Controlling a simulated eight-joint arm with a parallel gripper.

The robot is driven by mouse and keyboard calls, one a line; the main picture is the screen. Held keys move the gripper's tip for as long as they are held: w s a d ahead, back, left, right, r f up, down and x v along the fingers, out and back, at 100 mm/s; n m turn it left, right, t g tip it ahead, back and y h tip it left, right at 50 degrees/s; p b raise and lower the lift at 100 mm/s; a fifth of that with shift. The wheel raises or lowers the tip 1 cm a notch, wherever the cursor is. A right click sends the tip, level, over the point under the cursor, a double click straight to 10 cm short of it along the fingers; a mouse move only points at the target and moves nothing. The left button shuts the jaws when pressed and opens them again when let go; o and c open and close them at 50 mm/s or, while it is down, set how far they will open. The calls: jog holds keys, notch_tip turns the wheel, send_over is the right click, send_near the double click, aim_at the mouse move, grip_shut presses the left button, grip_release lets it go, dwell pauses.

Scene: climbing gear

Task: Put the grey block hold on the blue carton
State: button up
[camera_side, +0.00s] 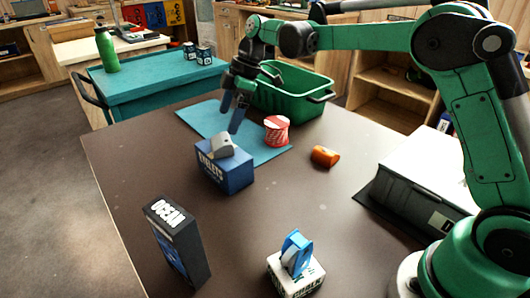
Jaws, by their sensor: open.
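The grey block hold (222,145) rests on top of the blue carton (226,172), which stands on the dark table. It sits tilted, toward the carton's back edge. My gripper (232,116) points down just above and behind the hold, with its fingers apart. It looks clear of the hold, though the exact gap is hard to judge from this side. Nothing shows between the fingers.
A red-and-white spool (277,131) stands on the teal mat (205,118). A green crate (290,92) is behind it. An orange hold (325,156) lies to the right. A dark box (178,243) and a white box with a blue item (296,272) stand in front.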

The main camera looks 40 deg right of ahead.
jog(key=s+d+r+m+t+h, duration=0.1)
jog(key=s+d+r+m, duration=0.1)
jog(key=s+r+m, duration=0.35)
jog(key=s+d+f+m+t+h, duration=0.1)
jog(key=s+f+m+t, duration=0.1)
jog(key=s+m, duration=0.2)
jog(key=s+d+f+m+t+h, duration=0.1)
jog(key=s+f+m+t+h, duration=0.1)
jog(key=s, duration=0.8)
jog(key=shift+d+f+m, duration=0.15)
jog(key=shift+f+m, duration=0.4)
jog(key=shift+m, duration=0.5)
